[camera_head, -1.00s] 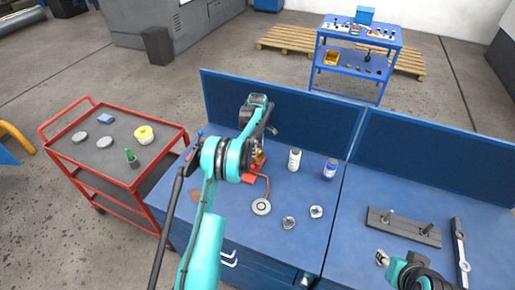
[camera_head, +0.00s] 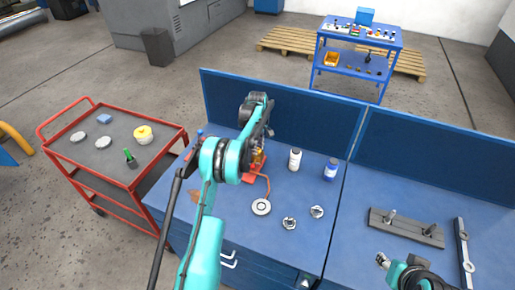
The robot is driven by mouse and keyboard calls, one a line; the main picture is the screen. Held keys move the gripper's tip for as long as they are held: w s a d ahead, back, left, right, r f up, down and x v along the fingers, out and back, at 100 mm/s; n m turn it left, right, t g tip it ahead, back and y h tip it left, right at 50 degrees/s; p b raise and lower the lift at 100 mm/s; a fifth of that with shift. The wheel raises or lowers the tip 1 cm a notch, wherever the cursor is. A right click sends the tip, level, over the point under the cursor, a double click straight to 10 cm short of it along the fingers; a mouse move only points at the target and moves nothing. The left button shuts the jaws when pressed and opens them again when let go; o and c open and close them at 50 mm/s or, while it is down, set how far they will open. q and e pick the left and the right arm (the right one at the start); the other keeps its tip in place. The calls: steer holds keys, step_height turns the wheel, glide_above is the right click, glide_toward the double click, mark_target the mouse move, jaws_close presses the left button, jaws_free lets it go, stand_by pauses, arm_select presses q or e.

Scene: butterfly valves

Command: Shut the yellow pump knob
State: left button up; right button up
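An orange-red pump (camera_head: 259,160) stands on the blue workbench, partly hidden behind my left arm. A yellowish-orange part shows on it, but the knob's outline and position are too small and covered to make out. A red hose runs from the pump to a round gauge (camera_head: 261,207). My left gripper (camera_head: 268,132) is above the pump, close to it in the picture; contact cannot be told, nor can its finger gap. My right gripper (camera_head: 383,261) is low over the right bench, away from the pump, its fingers too small to read.
A white bottle (camera_head: 295,159) and a blue-and-white jar (camera_head: 331,169) stand right of the pump. Two small metal valve parts (camera_head: 289,223) (camera_head: 316,211) lie in front. A blue back panel (camera_head: 310,118) rises behind. A red cart (camera_head: 112,165) stands left.

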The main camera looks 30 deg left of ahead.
arm_select(q)
steer(key=o, duration=0.5)
steer(key=shift+c, duration=0.2)
steer(key=shift+r, duration=0.15)
step_height(320, 180, up, 12)
